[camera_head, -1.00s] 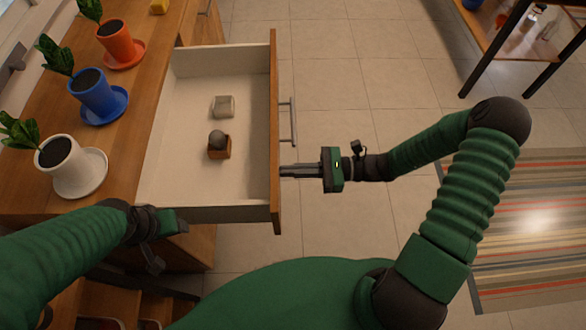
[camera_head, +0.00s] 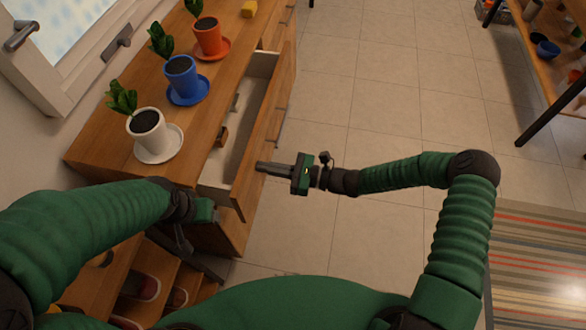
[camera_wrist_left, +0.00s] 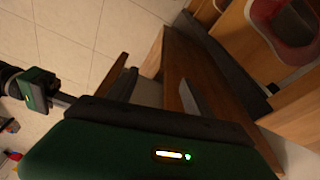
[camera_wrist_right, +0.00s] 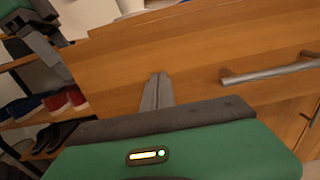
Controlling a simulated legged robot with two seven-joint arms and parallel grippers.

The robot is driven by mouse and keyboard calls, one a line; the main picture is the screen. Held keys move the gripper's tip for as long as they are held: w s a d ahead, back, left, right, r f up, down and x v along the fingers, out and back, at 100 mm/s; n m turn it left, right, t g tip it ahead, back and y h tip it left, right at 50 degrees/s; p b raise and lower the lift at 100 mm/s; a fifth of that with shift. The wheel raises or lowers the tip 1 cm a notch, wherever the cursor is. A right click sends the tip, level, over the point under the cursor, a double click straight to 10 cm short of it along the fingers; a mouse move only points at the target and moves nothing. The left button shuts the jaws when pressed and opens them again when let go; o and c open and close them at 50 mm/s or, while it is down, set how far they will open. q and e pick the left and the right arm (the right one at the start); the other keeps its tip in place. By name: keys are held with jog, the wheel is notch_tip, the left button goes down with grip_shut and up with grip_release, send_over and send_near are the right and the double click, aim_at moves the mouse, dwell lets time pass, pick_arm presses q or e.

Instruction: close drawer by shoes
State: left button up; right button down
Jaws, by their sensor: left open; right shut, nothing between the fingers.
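The drawer (camera_head: 238,150) of the wooden dresser is partly out, its white inside showing as a narrow strip in the head view. Its wooden front (camera_head: 262,135) has a metal handle, which shows in the right wrist view (camera_wrist_right: 270,73). My right gripper (camera_head: 260,167) is shut and empty, its fingertips at the outer face of the drawer front near the near end. My left gripper (camera_head: 212,212) is open beside the drawer's near end. Shoes (camera_head: 145,287) stand on the wooden shelves at lower left; they also show in the right wrist view (camera_wrist_right: 65,100).
Three potted plants, white (camera_head: 150,135), blue (camera_head: 182,78) and orange (camera_head: 208,38), stand on the dresser top (camera_head: 105,150). A window (camera_head: 70,40) is at upper left. The tiled floor (camera_head: 390,90) to the right is open. A striped rug (camera_head: 540,255) lies at right.

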jog(key=x, duration=0.9)
jog(key=shift+s+a+f, duration=0.1)
jog(key=shift+a, duration=0.6)
jog(key=shift+w, duration=0.2)
jog(key=shift+a+r, duration=0.1)
jog(key=shift+r, duration=0.1)
